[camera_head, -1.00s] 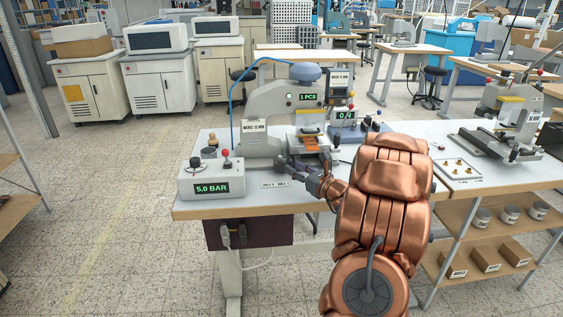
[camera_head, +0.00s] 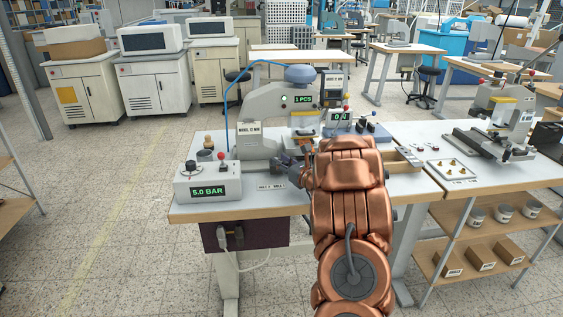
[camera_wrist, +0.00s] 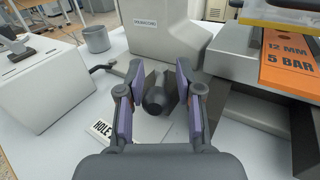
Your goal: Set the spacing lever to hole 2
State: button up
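A dark round knob (camera_wrist: 155,98), seemingly the end of the spacing lever, shows in the wrist view in front of the press base. My gripper (camera_wrist: 158,84) is open, with one purple-padded finger on each side of the knob and a visible gap on both sides. The lever's shaft and its holes are not clearly visible. A white "HOLE" label (camera_wrist: 101,132) lies at lower left, partly behind the left finger; it also shows in the head view (camera_head: 271,186). The grey stamping press (camera_head: 262,127) stands behind my gripper (camera_head: 292,160), which my arm partly hides.
The pressure box (camera_head: 207,182) reads 5.0 BAR at the left on the table (camera_head: 250,207). An orange "12 MM 5 BAR" plate (camera_wrist: 290,62) sits close at the right of my gripper. A grey cup (camera_wrist: 96,39) stands at the back left.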

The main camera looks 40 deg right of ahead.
grip_shut()
jog(key=shift+s+d+b, duration=0.1)
jog(key=shift+d+b, duration=0.1)
jog(key=shift+b, duration=0.1)
dwell(0.8)
jog(key=shift+f+m+h+b, duration=0.25)
jog(key=shift+h+b, duration=0.25)
jog(key=shift+b, duration=0.5)
